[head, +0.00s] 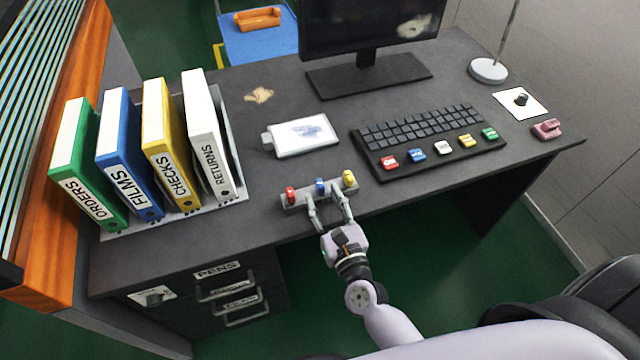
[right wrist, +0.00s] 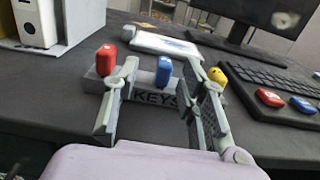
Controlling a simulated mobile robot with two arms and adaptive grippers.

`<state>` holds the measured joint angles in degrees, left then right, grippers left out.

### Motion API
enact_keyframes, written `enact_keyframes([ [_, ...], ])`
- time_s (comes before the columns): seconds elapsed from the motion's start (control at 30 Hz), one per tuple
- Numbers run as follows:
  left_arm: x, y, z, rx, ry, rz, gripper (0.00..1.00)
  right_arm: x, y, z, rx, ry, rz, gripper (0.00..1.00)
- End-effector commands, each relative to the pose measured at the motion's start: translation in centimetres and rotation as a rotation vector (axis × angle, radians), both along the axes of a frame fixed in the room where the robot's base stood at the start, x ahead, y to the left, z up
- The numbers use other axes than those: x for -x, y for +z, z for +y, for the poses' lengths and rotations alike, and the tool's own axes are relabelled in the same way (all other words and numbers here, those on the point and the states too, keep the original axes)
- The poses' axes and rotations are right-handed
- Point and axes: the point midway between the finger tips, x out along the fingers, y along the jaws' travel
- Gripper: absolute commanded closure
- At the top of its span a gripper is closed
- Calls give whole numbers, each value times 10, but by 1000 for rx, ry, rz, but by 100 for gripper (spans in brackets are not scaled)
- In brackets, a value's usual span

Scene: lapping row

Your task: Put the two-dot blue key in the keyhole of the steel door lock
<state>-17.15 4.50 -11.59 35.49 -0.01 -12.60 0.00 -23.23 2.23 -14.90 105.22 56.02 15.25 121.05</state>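The blue key (head: 320,186) stands upright in the middle of the grey key rack (head: 300,199), between a red key (head: 290,193) and a yellow key (head: 349,178). The blue key also shows in the right wrist view (right wrist: 163,72); its dots are too small to tell. My right gripper (head: 329,196) is open at the rack's front, its fingers apart on either side of the blue key's line, holding nothing. A steel plate with a dark lock (head: 152,296) is on the desk's lower left front; its keyhole is not clear. My left gripper is out of view.
Binders (head: 175,155) stand in a holder on the left. A white device (head: 300,136) lies behind the rack. A keyboard (head: 428,140) with coloured keys is to the right, below the monitor (head: 370,30). A white plate with a black knob (head: 520,98) lies far right.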

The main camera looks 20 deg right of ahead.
Motion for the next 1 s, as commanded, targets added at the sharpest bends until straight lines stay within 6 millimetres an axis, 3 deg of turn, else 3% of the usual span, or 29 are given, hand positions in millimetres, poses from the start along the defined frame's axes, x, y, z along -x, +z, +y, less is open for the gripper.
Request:
enact_keyframes([
  [0.3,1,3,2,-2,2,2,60,-44,-1,-5,0,0,-1,62],
  [0.6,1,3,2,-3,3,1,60,-49,-2,-5,1,0,0,62],
  [1.0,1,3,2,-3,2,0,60,-49,-2,-5,1,0,0,88],
])
